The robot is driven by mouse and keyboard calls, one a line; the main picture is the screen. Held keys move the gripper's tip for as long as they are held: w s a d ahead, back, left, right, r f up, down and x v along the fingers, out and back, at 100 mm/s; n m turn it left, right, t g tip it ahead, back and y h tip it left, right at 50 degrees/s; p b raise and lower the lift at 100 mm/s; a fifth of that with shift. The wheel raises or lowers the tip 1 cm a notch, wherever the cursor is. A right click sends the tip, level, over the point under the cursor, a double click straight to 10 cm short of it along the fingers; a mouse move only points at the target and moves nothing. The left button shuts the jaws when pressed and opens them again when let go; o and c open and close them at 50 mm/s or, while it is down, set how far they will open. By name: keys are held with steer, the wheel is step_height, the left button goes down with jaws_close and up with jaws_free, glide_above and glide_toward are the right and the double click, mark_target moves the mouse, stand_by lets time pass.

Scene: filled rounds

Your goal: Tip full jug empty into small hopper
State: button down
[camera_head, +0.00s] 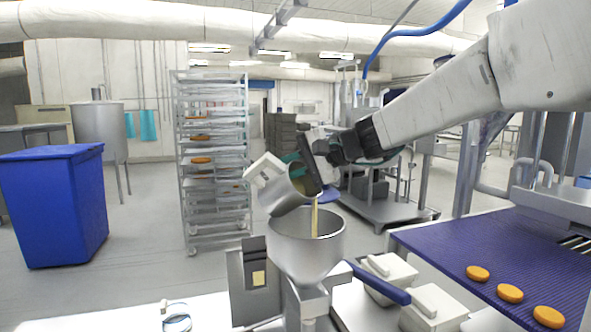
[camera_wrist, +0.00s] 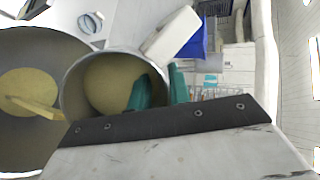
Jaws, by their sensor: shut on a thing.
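A metal jug (camera_head: 281,192) with a white handle is tilted over the small steel hopper (camera_head: 306,246). A yellowish stream runs from the jug down into the hopper. My gripper (camera_head: 308,168) is shut on the jug and holds it above the hopper rim. In the wrist view the jug (camera_wrist: 70,92) still shows yellowish contents inside, between the green fingertips (camera_wrist: 158,88) and the hopper. The hopper (camera_wrist: 30,150) shows at the left with a yellowish pool in its bottom. How full the jug is cannot be told exactly.
White lidded tubs (camera_head: 432,308) stand right of the hopper, beside a blue lever (camera_head: 380,284). A purple conveyor belt (camera_head: 480,255) carries orange rounds (camera_head: 510,293) at the right. A tray rack (camera_head: 213,160) and a blue bin (camera_head: 55,205) stand behind on open floor.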

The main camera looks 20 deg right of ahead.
steer(key=g+h, duration=0.1)
steer(key=w+a+g+h, duration=0.1)
steer(key=shift+w+a+f+g, duration=0.15)
steer(key=shift+w+a+g, duration=0.1)
steer(key=shift+w+g, duration=0.05)
steer(key=shift+w+a+f+m+g+h, duration=0.1)
steer(key=shift+w+a+m+g+h, duration=0.15)
steer(key=shift+g+h, duration=0.35)
steer(key=shift+w+a+f+m+g+h, duration=0.15)
steer(key=shift+w+a+g+h, duration=0.1)
steer(key=shift+g+h, duration=0.35)
steer(key=shift+w+r+g+h, duration=0.3)
steer(key=shift+r+g+h, duration=0.65)
steer(key=shift+g, duration=0.25)
steer(key=g, duration=0.1)
steer(key=r+g+h, duration=0.1)
steer(key=r+m+g+h, duration=0.1)
steer(key=shift+s+d+h, duration=0.2)
steer(key=shift+s+h, duration=0.05)
